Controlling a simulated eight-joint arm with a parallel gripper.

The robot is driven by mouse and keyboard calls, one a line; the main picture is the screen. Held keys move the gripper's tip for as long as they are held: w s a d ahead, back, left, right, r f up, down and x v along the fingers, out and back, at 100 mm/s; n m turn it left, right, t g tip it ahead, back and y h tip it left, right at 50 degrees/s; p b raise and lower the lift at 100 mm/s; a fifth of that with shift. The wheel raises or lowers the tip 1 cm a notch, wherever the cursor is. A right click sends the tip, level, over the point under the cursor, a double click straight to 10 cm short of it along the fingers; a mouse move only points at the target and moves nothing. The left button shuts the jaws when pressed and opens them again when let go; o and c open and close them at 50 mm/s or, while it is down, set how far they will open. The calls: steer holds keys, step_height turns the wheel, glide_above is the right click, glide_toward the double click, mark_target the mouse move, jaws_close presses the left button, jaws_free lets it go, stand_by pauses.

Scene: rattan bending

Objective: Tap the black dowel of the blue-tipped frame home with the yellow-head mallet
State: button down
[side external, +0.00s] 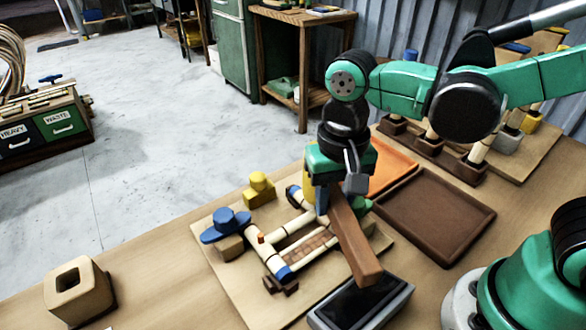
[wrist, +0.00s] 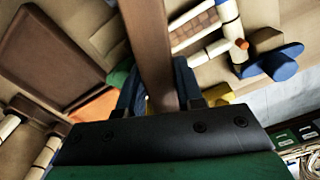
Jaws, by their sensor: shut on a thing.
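My gripper (side external: 322,200) is shut on a brown wooden bar (side external: 356,250), which slants down over the right side of the frame. The bar also fills the middle of the wrist view (wrist: 150,45). I cannot tell whether the bar belongs to a mallet. The pale frame (side external: 296,229) with blue tips (side external: 284,272) lies on the work board and has a woven brown panel. An orange peg (side external: 262,238) stands up at its left rail. No black dowel is discernible. A yellow piece (side external: 308,196) shows beside my gripper, but I cannot tell what it is.
A dark screen (side external: 362,302) lies at the front. A brown tray (side external: 435,215) and an orange tray (side external: 393,166) lie right. Upright pale handles stand in a rear rack, near a yellow piece (side external: 533,122).

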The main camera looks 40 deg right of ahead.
steer(key=shift+r, duration=0.55)
steer(key=shift+f, duration=0.35)
steer(key=shift+f, duration=0.1)
step_height(320, 180, down, 3)
steer(key=shift+f, duration=0.15)
steer(key=shift+r, duration=1.75)
